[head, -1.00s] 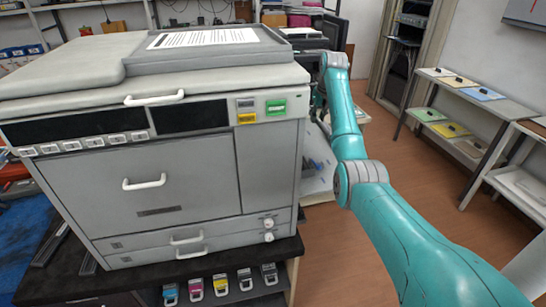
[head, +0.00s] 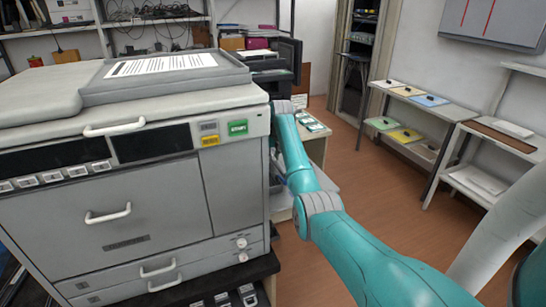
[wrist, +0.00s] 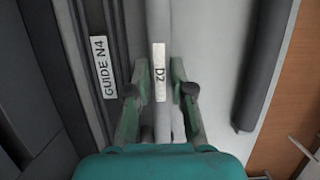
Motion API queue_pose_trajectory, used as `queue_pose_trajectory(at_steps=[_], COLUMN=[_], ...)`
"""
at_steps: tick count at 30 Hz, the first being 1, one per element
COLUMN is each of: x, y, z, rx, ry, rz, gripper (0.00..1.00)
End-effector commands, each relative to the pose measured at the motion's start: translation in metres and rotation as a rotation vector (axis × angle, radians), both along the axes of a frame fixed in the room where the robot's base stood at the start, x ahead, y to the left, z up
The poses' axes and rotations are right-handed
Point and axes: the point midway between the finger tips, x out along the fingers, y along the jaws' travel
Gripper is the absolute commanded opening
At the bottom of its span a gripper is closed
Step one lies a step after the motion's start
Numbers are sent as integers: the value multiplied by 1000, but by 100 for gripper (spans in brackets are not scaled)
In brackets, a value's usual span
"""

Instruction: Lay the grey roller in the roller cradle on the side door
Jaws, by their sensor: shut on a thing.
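In the wrist view my gripper (wrist: 160,92) has its two teal fingers on either side of a long light grey bar labelled D2 (wrist: 160,40) and is shut on it. I cannot tell whether this bar is the roller or part of the side door. A dark grey cylinder (wrist: 262,62) lies apart to the right, over a pale surface (wrist: 212,60). A dark rail labelled GUIDE N4 (wrist: 103,66) runs close on the left. In the head view the printer (head: 145,200) hides my gripper. I cannot make out the roller cradle.
A pale table (head: 316,148) stands beyond the printer's right side. Shelves with coloured trays (head: 405,134) line the right wall. The brown floor (head: 375,205) between them is clear. Several cartridges (head: 222,300) sit below the printer.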

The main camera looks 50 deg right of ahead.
Motion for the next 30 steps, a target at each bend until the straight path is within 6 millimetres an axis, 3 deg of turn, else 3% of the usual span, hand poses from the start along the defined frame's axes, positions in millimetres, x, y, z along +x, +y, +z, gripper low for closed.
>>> queue_pose_trajectory(at_steps=[25, 26, 27, 28, 30], x=[0, 0, 0, 0, 0], y=[0, 0, 0, 0, 0], z=[-13, -14, -14, -14, -14], rx=[-1, -1, -1, -1, -1], ry=[-2, -2, -1, -1, -1], rz=[0, 0, 0, 0, 0], gripper=[0, 27, 37, 44, 47])
